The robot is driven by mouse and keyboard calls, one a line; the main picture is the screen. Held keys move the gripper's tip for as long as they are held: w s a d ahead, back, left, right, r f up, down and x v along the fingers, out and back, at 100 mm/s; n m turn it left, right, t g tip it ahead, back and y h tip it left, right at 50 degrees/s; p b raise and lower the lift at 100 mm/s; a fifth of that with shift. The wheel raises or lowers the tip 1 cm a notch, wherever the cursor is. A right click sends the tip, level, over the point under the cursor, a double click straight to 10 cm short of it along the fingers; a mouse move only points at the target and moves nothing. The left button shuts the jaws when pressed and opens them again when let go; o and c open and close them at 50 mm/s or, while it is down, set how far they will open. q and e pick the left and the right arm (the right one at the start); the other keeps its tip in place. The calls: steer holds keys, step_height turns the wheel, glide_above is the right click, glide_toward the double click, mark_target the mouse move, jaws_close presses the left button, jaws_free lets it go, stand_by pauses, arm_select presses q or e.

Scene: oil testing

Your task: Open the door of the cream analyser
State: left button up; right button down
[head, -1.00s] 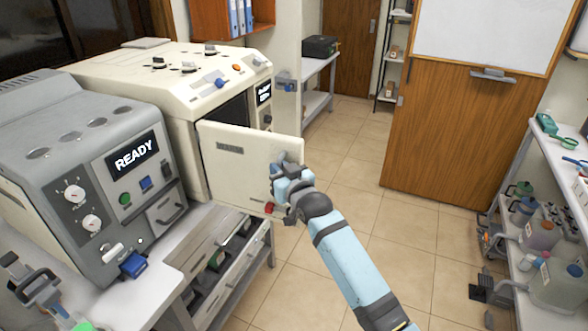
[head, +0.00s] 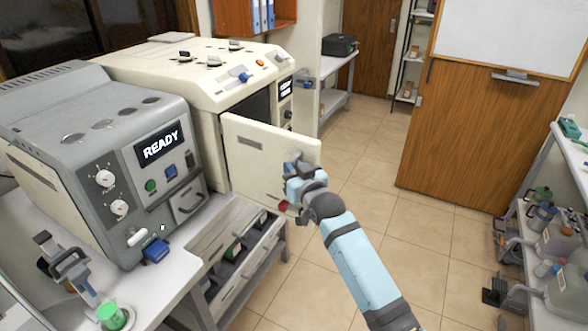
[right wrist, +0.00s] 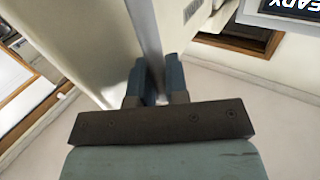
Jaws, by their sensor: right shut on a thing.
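The cream analyser (head: 200,77) stands on the bench behind the grey machine. Its door (head: 262,150) is swung part-way out, and a dark opening (head: 259,104) shows behind it. My right gripper (head: 297,167) is at the door's free edge and shut on it. In the right wrist view, the fingers (right wrist: 158,80) of this gripper sit on both sides of the door edge (right wrist: 146,35). The inside of the chamber is mostly hidden by the door. My left gripper is not in view.
The grey machine (head: 95,130) with a READY screen stands at the left. Bench drawers (head: 240,255) lie under the door. Tiled floor (head: 370,150) is clear to the right. A brown door panel (head: 470,130) and a shelf with bottles (head: 550,240) stand farther right.

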steer(key=c, duration=1.1)
jaws_free()
steer(key=shift+a, duration=0.1)
steer(key=shift+c, duration=0.2)
steer(key=shift+s, duration=0.1)
steer(key=shift+s+d, duration=0.25)
steer(key=b+v, duration=0.2)
steer(key=v, duration=1.1)
steer(key=shift+s, duration=0.1)
